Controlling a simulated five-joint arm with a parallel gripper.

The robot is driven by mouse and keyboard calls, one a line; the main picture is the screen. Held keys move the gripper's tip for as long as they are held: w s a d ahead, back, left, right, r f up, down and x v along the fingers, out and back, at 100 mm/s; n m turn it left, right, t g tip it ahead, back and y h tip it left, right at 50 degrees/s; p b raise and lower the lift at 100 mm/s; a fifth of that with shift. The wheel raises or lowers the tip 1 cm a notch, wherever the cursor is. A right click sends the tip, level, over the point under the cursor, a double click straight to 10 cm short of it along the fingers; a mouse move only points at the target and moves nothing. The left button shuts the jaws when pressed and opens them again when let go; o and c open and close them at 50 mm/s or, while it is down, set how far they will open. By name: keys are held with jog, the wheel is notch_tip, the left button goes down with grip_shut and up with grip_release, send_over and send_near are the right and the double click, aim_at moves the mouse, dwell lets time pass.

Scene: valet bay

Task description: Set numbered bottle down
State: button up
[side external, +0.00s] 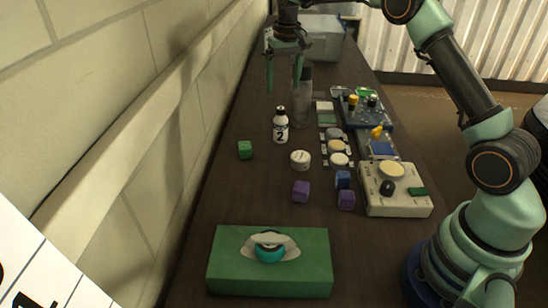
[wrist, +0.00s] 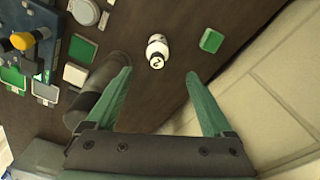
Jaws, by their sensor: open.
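The numbered bottle (side external: 281,128) is white with a black cap and a black "2". It stands upright on the dark bench in the side view. In the wrist view the bottle (wrist: 157,50) shows beyond the fingertips, between their lines, with the fingers not touching it. My gripper (side external: 284,86) is open and empty, above and behind the bottle in the side view. Its two green fingers (wrist: 156,78) are spread wide in the wrist view.
A tall dark-topped clear bottle (side external: 303,100) stands close by my gripper. A green cube (side external: 245,149), a white round tin (side external: 300,160) and purple cubes (side external: 300,191) lie nearer the front. Control boxes (side external: 408,205) line the right edge; a green tissue box (side external: 225,275) sits in front.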

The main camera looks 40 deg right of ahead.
jog(key=s+a+r+n+t, duration=0.2)
jog(key=s+a+r, duration=0.3)
jog(key=s+r, duration=0.6)
jog(key=s+a+f+t, duration=0.1)
jog(key=s+f, duration=0.1)
jog(key=s, duration=0.6)
jog(key=s+a+f+n+t, duration=0.1)
jog(key=s+a, duration=0.1)
jog(key=s, duration=0.6)
jog(key=shift+a+f+t, duration=0.15)
jog(key=shift+f+t, duration=0.15)
jog(key=shift+f, duration=0.1)
